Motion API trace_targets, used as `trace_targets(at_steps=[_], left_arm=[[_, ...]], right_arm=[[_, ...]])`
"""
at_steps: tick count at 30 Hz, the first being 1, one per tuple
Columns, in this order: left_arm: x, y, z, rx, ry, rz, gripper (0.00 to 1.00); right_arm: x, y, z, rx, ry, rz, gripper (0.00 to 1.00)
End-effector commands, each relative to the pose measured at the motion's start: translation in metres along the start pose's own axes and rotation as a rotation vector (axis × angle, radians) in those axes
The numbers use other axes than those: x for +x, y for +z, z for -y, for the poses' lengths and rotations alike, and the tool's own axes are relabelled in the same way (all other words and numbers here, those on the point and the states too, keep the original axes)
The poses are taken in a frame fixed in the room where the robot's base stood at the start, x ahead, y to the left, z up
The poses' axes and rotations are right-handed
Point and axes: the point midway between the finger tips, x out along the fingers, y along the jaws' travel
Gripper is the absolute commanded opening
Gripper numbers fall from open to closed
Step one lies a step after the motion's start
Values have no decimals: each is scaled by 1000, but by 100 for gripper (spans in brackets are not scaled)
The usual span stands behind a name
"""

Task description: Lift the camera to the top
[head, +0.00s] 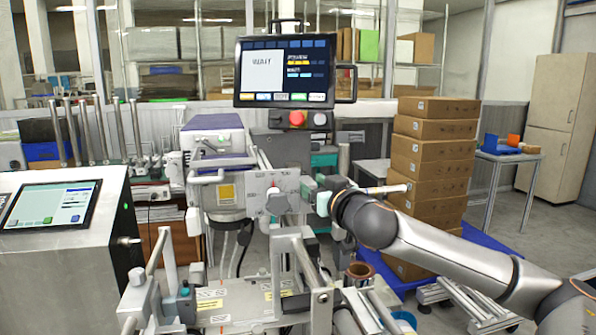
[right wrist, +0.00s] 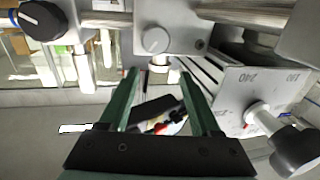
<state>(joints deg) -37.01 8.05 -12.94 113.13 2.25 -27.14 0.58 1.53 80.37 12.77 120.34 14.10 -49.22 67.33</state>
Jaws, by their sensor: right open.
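A grey machine unit with a purple top (head: 213,150) stands at centre left in the head view; it may be the camera, but I cannot tell for sure. A grey plate with scale marks and a knob (head: 277,203) is beside it on the right. My right gripper (head: 312,192) is just right of this plate, fingers pointing left. In the right wrist view its green fingers (right wrist: 159,76) are apart and empty, with a round grey knob (right wrist: 156,40) beyond their tips. A marked plate (right wrist: 258,92) with a black knob (right wrist: 295,152) is right of them. My left gripper is not in view.
A monitor (head: 285,72) with a red button below stands above the machine. A touchscreen console (head: 52,205) is at left. Metal rails and rollers (head: 265,300) fill the front. Stacked cardboard boxes (head: 432,150) stand behind my right arm. Open floor lies at far right.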

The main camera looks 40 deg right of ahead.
Motion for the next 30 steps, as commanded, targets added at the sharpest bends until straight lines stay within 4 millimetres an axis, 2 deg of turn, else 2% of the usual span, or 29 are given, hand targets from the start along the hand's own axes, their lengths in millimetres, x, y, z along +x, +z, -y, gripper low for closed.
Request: trace_targets(at_steps=[4, 17, 24, 30], left_arm=[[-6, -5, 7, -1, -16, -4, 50], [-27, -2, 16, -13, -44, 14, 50], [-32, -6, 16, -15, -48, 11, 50], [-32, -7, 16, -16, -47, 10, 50]], right_arm=[[8, -4, 0, 0, 0, -1, 64], [40, -4, 2, 0, -3, -1, 64], [59, -1, 0, -1, -1, 0, 64], [63, 0, 1, -4, -2, 1, 64]])
